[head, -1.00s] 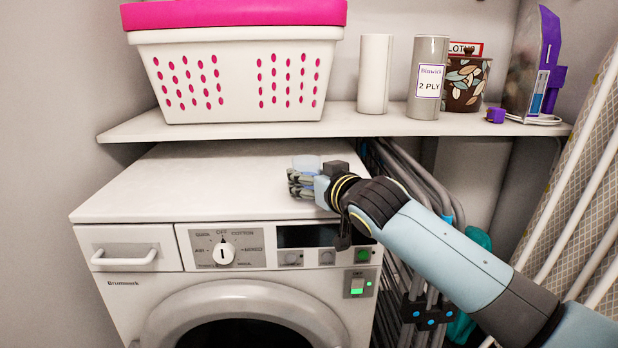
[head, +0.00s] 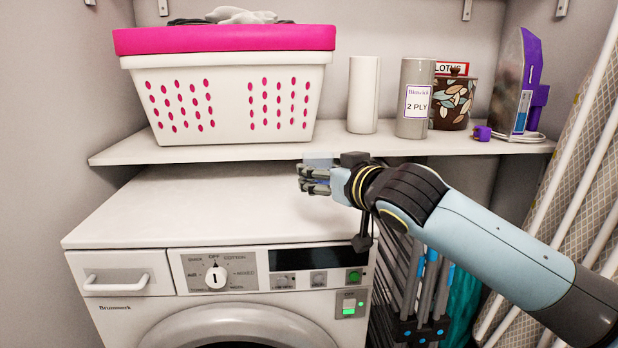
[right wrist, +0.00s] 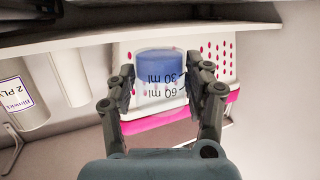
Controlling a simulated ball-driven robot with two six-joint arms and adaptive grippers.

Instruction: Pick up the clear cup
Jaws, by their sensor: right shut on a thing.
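The clear cup (right wrist: 160,93) is between the fingers of my right gripper in the right wrist view. It has black 30 ml and 60 ml marks and a blue part at its lower end; that view is upside down. In the head view the clear rim of the cup (head: 318,158) shows above the fingers, the rest largely hidden. My right gripper (head: 314,180) is shut on the cup and holds it above the white dryer top (head: 215,210), below and in front of the shelf edge. My left gripper is not in view.
The shelf (head: 230,152) holds a white laundry basket (head: 228,105) with a pink rim, a white cylinder (head: 363,95), a grey 2 PLY canister (head: 415,100) and a leaf-patterned tin (head: 453,105). Folded racks (head: 408,285) stand right of the dryer. The dryer top's left side is clear.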

